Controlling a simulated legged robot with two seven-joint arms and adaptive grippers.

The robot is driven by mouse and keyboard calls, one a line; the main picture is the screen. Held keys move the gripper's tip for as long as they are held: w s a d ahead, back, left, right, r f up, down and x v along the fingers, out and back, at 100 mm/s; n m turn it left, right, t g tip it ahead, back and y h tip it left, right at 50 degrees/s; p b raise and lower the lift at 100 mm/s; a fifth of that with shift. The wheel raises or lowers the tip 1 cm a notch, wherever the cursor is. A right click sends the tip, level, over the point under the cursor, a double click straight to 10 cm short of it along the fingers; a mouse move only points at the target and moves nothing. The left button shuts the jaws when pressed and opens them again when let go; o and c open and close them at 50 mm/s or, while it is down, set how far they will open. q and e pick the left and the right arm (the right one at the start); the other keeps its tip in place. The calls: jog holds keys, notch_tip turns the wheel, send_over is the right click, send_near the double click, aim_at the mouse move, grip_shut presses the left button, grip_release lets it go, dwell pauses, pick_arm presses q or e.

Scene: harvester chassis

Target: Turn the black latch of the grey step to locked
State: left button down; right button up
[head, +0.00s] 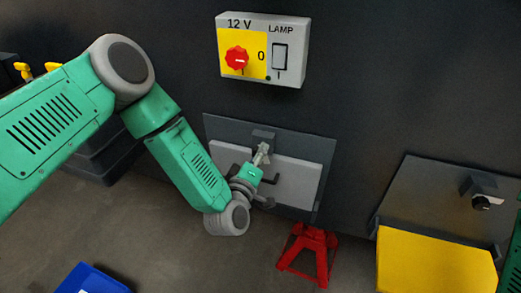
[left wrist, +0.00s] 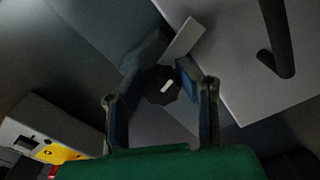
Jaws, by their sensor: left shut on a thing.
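The grey step (head: 298,182) is a light grey panel standing against a dark plate on the chassis wall, in the middle of the head view. It also fills the upper right of the left wrist view (left wrist: 240,75). The black latch (left wrist: 163,86) is a dark faceted knob with a short white mark, tilted in that view. My left gripper (head: 262,156) reaches the step's top edge, and its two fingers (left wrist: 160,100) are shut on the latch from both sides. In the head view the gripper mostly hides the latch. My right gripper is in neither view.
A control box (head: 262,50) with a red knob and a lamp switch is on the wall above. A red jack stand (head: 308,254) is below the step. A yellow step (head: 435,262) with its own black latch (head: 481,202) is at right. A blue bin (head: 90,280) is at lower left.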

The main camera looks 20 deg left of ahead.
pick_arm(q)
jog(key=m, duration=0.1)
jog(key=m+p, duration=0.1)
jog(key=m, duration=0.1)
jog(key=shift+a+f+m, duration=0.1)
jog(key=shift+a+m, duration=0.1)
jog(key=shift+m, duration=0.1)
dwell(0.3)
jog(key=c, duration=1.1)
grip_release()
jog(key=shift+c, duration=0.2)
jog(key=s, duration=1.1)
jog(key=shift+s+a, duration=0.35)
jog(key=shift+s, duration=0.05)
